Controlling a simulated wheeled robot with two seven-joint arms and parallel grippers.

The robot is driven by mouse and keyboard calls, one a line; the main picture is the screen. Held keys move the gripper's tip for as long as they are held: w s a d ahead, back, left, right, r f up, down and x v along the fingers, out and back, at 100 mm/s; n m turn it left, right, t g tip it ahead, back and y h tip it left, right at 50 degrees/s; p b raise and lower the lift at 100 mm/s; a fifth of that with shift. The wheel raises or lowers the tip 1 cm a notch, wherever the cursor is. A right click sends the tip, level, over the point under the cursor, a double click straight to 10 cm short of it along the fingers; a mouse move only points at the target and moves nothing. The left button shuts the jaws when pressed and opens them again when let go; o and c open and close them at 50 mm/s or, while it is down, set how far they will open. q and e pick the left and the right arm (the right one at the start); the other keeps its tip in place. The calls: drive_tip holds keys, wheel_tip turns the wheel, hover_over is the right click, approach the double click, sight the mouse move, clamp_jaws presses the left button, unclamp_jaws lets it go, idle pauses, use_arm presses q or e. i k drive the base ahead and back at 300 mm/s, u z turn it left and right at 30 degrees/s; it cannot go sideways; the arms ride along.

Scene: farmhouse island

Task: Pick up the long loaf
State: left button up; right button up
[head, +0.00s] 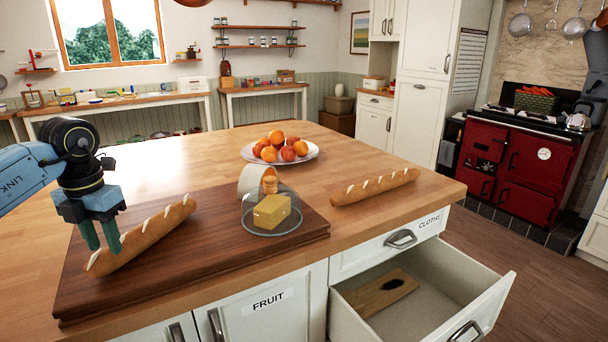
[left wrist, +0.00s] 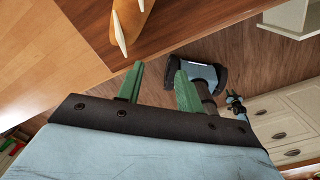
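A long brown scored loaf (head: 142,235) lies diagonally on the dark cutting board (head: 190,270), near its left side. Its end also shows at the top of the left wrist view (left wrist: 128,18). A second similar loaf (head: 375,187) lies on the bare island top at the right; it looks somewhat shorter. My left gripper (head: 100,240) hangs over the near-left end of the first loaf, green fingers pointing down. In the left wrist view its fingers (left wrist: 157,72) are apart with nothing between them, and the loaf lies beyond the fingertips.
A glass dome over a yellow block (head: 271,212) stands on the board, with a tipped white crock (head: 253,182) behind it. A plate of fruit (head: 280,151) stands further back. An open drawer (head: 425,295) juts out below the right edge. The island's left top is clear.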

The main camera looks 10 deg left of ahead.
sight(370, 188)
drive_tip(key=u, duration=0.1)
drive_tip(key=i, duration=0.95)
drive_tip(key=z, duration=1.15)
drive_tip(key=i, duration=0.6)
drive_tip(key=z, duration=0.6)
